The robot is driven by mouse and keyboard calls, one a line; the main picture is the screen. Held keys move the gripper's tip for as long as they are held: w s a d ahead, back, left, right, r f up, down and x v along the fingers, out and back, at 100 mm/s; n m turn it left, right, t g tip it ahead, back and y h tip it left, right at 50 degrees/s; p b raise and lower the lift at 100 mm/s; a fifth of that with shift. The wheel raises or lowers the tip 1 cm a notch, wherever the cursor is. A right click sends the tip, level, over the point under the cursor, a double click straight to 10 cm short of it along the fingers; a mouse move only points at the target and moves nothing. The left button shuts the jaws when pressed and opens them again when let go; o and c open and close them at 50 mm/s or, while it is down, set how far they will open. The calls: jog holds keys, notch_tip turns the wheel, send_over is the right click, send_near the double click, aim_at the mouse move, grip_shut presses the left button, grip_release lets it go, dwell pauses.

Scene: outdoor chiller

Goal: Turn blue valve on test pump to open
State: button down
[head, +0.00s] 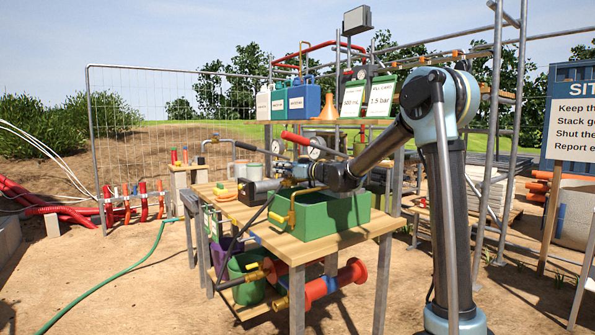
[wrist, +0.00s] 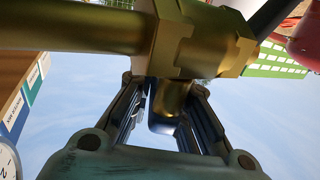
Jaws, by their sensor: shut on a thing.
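The test pump is a green tank (head: 335,217) on the wooden bench, with brass pipework (head: 291,210) at its left end. In the wrist view, a brass valve body (wrist: 187,42) fills the top, with a brass stem (wrist: 176,97) below it. A dark blue valve handle (wrist: 164,124) shows between my fingers, partly hidden and in shadow. My gripper (wrist: 165,90) is shut on this handle, one finger on each side. In the head view, my gripper (head: 262,188) is small above the tank's left end, and the blue handle cannot be made out there.
A wooden bench (head: 350,236) carries the pump. A shelf behind holds labelled containers (head: 305,101). A red-handled lever (head: 297,138) and gauges stand close behind my gripper. Red flanged pipe (head: 335,282) lies below the bench.

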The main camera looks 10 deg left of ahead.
dwell(0.4)
jog(key=c, duration=1.5)
grip_release()
jog(key=shift+d, duration=0.1)
